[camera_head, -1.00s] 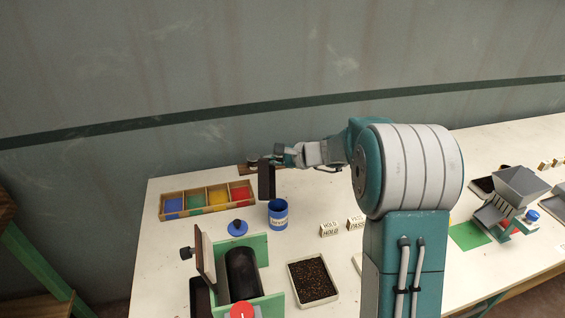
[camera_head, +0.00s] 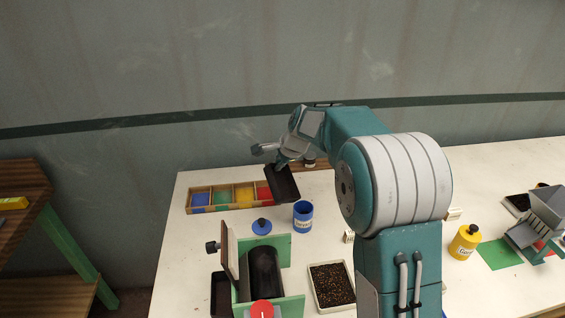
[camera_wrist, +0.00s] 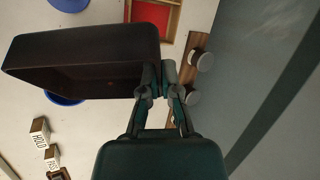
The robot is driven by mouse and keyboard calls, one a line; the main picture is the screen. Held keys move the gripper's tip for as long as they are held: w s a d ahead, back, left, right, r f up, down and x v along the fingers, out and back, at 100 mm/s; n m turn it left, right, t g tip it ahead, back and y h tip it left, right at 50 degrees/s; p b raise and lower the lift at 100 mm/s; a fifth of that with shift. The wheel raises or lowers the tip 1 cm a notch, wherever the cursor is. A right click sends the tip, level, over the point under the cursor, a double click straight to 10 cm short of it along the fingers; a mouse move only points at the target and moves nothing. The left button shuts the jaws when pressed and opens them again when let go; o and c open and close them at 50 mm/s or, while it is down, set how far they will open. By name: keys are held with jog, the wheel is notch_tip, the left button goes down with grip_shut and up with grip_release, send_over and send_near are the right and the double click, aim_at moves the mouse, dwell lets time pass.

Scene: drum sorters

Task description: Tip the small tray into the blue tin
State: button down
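My gripper (camera_wrist: 158,85) is shut on the rim of the small black tray (camera_wrist: 85,45), which hangs tilted in the air. The tray (camera_head: 282,184) is above and a little left of the blue tin (camera_head: 303,217) in the head view. The blue tin stands upright on the table, open at the top, with a white label. In the wrist view the tray hides nearly all of the tin; only a blue edge (camera_wrist: 62,99) shows below it. The tray's inside is dark, and I cannot tell whether anything is left in it.
A blue lid (camera_head: 262,227) lies left of the tin. A wooden box with coloured compartments (camera_head: 228,206) is behind. A green-framed drum sorter (camera_head: 284,248) and a tray of dark grains (camera_head: 331,285) are in front. A yellow tin (camera_head: 464,242) stands right.

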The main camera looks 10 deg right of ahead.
jog(key=shift+w+a+f+g+h, duration=0.25)
jog(key=shift+a+f+g+h, duration=0.15)
jog(key=shift+a+f+h, duration=0.3)
notch_tip(320, 180, down, 5)
jog(key=a+n+g+h, duration=0.1)
jog(key=g+h, duration=0.1)
jog(key=h, duration=0.4)
jog(key=shift+w+r, duration=0.15)
jog(key=shift+r, duration=0.9)
jog(key=shift+w+r, duration=0.1)
jog(key=shift+r, duration=0.95)
